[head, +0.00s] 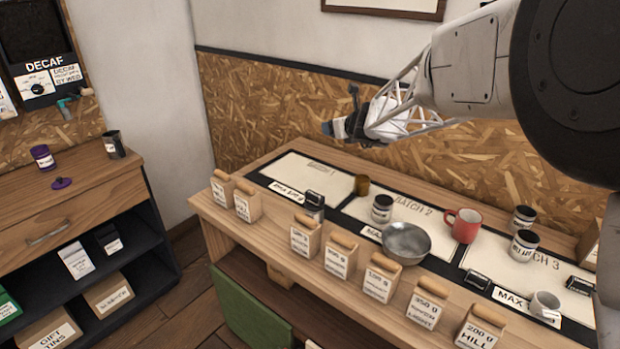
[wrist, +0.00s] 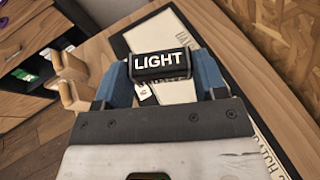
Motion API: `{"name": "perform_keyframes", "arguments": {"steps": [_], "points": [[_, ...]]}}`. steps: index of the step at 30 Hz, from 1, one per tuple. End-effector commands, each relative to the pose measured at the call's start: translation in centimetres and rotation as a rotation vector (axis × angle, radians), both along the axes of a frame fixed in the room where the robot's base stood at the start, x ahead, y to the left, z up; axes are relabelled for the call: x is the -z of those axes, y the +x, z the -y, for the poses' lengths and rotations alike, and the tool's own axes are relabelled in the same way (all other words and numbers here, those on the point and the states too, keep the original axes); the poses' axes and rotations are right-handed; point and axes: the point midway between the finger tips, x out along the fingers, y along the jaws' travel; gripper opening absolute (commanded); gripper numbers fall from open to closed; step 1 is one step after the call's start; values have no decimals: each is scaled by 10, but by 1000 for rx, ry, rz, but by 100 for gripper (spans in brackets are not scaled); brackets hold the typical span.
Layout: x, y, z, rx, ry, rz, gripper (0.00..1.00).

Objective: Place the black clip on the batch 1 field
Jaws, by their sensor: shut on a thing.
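My gripper (head: 338,128) is raised in the air above the back left of the bench. In the wrist view my gripper (wrist: 165,75) has its blue fingers shut on a black clip (wrist: 160,66) with a white LIGHT label. In the head view the held clip is small and hard to make out at the fingertips. The batch 1 field (head: 335,181) is the pale leftmost panel on the bench, and its lettering is faint. The pale panel also shows below the clip in the wrist view (wrist: 150,38), apart from it and partly hidden by clip and fingers.
A brass-coloured cup (head: 361,185) stands at the right edge of the batch 1 field. Several bean bags line the bench's front edge. A metal bowl (head: 405,243) and red mug (head: 463,226) stand farther right.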

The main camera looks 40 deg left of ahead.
Motion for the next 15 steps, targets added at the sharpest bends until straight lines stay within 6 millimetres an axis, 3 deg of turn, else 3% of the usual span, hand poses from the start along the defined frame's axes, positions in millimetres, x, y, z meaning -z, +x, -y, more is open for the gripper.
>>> {"name": "perform_keyframes", "arguments": {"steps": [10, 15], "points": [[0, -12, -18, -29, 0, 0, 43], [19, -12, -17, -27, 0, -2, 43]]}}
